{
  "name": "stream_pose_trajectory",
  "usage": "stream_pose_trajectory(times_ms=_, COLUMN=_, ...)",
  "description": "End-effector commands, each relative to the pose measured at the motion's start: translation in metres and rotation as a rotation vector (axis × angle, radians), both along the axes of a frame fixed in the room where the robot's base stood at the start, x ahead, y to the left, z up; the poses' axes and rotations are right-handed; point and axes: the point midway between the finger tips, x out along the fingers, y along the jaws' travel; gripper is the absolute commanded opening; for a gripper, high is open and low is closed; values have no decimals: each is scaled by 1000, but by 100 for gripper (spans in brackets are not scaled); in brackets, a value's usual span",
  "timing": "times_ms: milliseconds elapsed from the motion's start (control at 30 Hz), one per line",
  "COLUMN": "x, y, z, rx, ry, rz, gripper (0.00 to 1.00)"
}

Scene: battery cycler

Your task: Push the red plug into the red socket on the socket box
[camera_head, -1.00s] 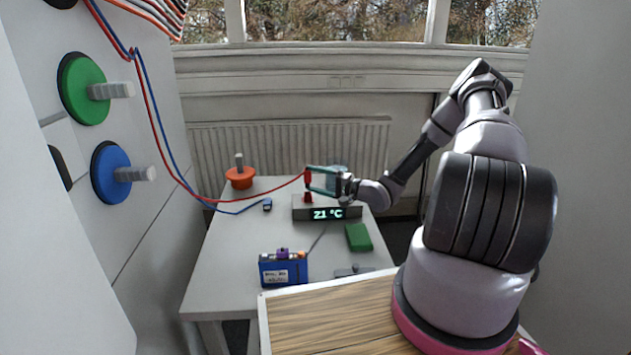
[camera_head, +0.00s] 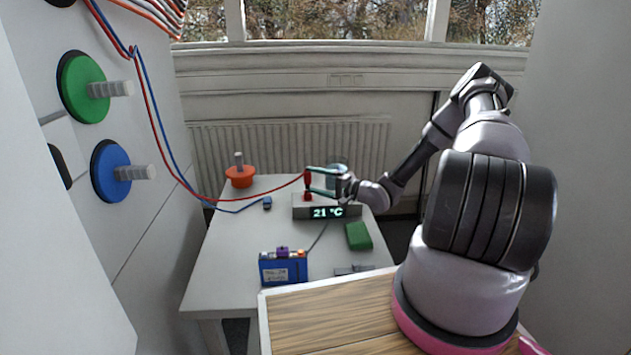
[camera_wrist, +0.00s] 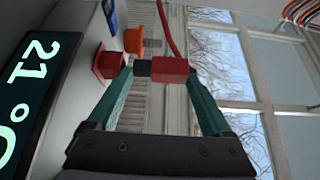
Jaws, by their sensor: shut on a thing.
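The red plug (camera_wrist: 171,69), with a black tip, lies between the two teal fingers of my gripper (camera_wrist: 160,75) in the wrist view. Its red cable runs off from the end away from the box. In the head view the plug (camera_head: 308,177) is upright above the red socket (camera_head: 308,196), which stands on top of the grey socket box (camera_head: 299,212). The socket (camera_wrist: 109,65) also shows in the wrist view, in line with the black tip. One finger partly covers the space between them, so I cannot tell whether they touch. My gripper (camera_head: 309,180) is shut on the plug.
The box's lit display (camera_head: 327,212) faces the front. A blue plug (camera_head: 267,203) and an orange pot-like object (camera_head: 240,176) lie left on the white table (camera_head: 225,245). A blue battery pack (camera_head: 283,269) and a green block (camera_head: 358,236) are nearer. Red and blue cables hang at left.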

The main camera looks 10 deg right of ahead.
Motion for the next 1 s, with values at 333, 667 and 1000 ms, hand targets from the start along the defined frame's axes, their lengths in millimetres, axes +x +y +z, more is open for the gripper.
stream_pose_trajectory(times_ms=333, x=0, y=0, z=-3, rx=-1, ry=1, rz=0, gripper=27)
stream_pose_trajectory(times_ms=667, x=0, y=0, z=-2, rx=0, ry=1, rz=0, gripper=27)
stream_pose_trajectory(times_ms=1000, x=0, y=0, z=8, rx=-1, ry=-1, rz=-1, gripper=27)
